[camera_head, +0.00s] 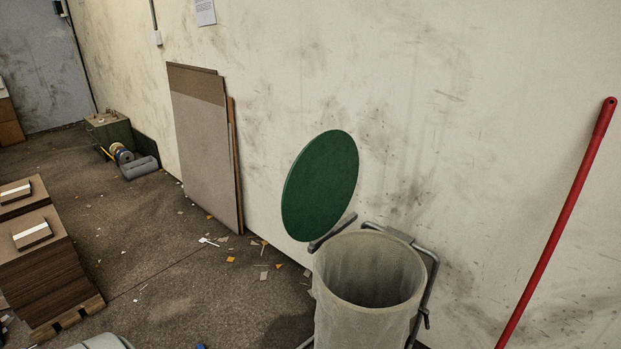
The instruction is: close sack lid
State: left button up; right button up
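A round green lid (320,186) stands raised and tilted above the back left of the sack holder, near the wall. The whitish translucent sack (362,318) hangs open in a grey metal frame (432,285), at the lower middle right of the head view. Its round mouth is uncovered, and its inside looks empty as far as I can see. A short grey bar (332,232) shows between the lid's lower edge and the frame. The bottom of the sack is cut off by the picture edge. Neither of my grippers is in view.
A red pole (560,219) leans at the right. Large boards (205,150) lean on the wall (440,110) behind. Stacked greyboard (40,275) stands on a pallet (68,318) at the left. Scraps litter the floor between stack and sack.

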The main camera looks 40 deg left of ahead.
aim_at(320, 184)
jog(key=j, duration=0.55)
jog(key=k+j+z, duration=0.15)
jog(key=j, duration=0.9)
jog(key=k+j+z, duration=0.1)
jog(key=j, duration=0.45)
jog(key=k+j+z, duration=0.1)
jog(key=j, duration=0.4)
